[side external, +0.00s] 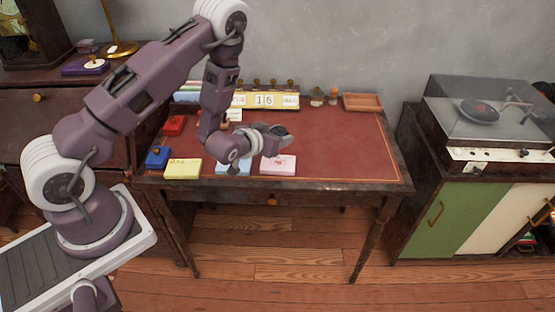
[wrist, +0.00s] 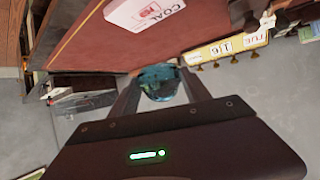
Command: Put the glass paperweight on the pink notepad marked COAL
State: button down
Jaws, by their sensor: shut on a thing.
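The glass paperweight (wrist: 158,82), a dark teal-blue lump, sits between the two fingers of my gripper (wrist: 155,95) in the wrist view. In the side view my gripper (side external: 276,133) is shut on the paperweight (side external: 279,130) and holds it above the desk, behind the pink notepad. The pink notepad (side external: 278,164) lies flat near the desk's front edge, right of a blue notepad. In the wrist view the pink notepad (wrist: 126,14) shows the word COAL and a red drawing, and is partly cut off at the top.
A yellow notepad (side external: 183,168) and a blue notepad (side external: 233,168) lie left of the pink one. A calendar block (side external: 265,100) stands at the back, with a wooden tray (side external: 362,102) to its right. The desk's right half (side external: 345,145) is clear. A record player (side external: 485,105) stands beyond.

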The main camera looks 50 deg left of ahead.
aim_at(276, 165)
notch_tip(276, 165, down, 8)
jog(key=shift+f, duration=0.2)
jog(key=shift+f, duration=0.1)
jog(key=c, duration=0.5)
grip_release()
